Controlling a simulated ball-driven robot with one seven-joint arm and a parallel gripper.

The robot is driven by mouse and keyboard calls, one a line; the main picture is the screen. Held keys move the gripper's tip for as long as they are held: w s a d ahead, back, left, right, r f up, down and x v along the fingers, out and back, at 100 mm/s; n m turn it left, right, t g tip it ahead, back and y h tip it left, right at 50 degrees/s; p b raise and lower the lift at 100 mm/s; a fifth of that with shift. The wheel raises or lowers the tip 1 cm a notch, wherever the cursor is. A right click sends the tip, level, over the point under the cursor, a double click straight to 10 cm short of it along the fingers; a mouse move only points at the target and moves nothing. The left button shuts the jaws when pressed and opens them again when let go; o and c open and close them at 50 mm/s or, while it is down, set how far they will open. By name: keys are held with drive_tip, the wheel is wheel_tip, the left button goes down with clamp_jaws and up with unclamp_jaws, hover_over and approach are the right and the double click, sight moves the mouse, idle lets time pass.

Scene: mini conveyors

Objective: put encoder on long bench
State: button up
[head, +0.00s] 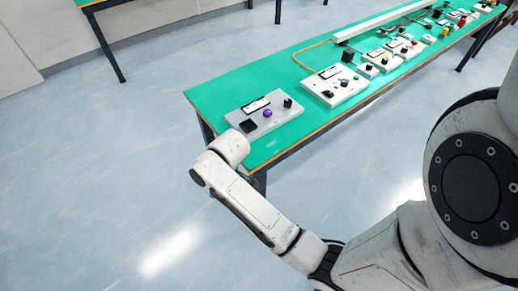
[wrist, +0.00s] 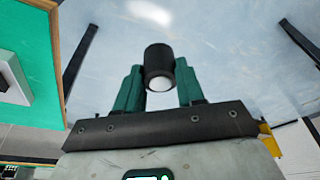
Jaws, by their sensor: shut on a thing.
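The long bench (head: 222,88) has a green top with a wooden edge and runs from the centre to the upper right in the head view. Its green top also shows at the left of the wrist view (wrist: 35,30). My gripper (wrist: 160,75) has teal fingers shut on a short black cylinder with a pale end, which looks like the encoder (wrist: 159,58). It is held over the floor, beside the bench edge and not on the top. In the head view my forearm and wrist hide the fingers and the encoder near the bench's front corner.
A grey control panel (head: 244,121) with knobs sits near the bench's near end, with a white panel (head: 346,92) and several small devices farther along. The bench's left end and front strip are bare. Another green table (head: 92,3) stands at upper left.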

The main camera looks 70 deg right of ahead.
drive_tip(key=s+d+r+n+y+p, duration=0.1)
drive_tip(key=s+d+r+n+p, duration=0.2)
drive_tip(key=s+d, duration=0.6)
drive_tip(key=s+d+r+n+p, duration=0.1)
drive_tip(key=s+d+r+n, duration=0.3)
drive_tip(key=s+d, duration=0.5)
drive_tip(key=shift+m+g, duration=0.3)
drive_tip(key=shift+m, duration=0.4)
drive_tip(key=w+d+f+b, duration=0.2)
drive_tip(key=w, duration=0.2)
drive_tip(key=w+d+f+b, duration=0.2)
drive_tip(key=w+d+f, duration=0.1)
drive_tip(key=w+d+f+b, duration=0.2)
drive_tip(key=w+b, duration=0.1)
drive_tip(key=w, duration=0.1)
drive_tip(key=shift+w+d+f, duration=0.25)
drive_tip(key=shift+w+f, duration=0.05)
drive_tip(key=shift+f, duration=0.1)
drive_tip(key=shift+w+d+f, duration=0.1)
drive_tip(key=shift+w+f, duration=0.15)
drive_tip(key=shift+f, duration=0.15)
drive_tip(key=shift+w+d+f, duration=0.1)
drive_tip(key=shift+f, duration=1.55)
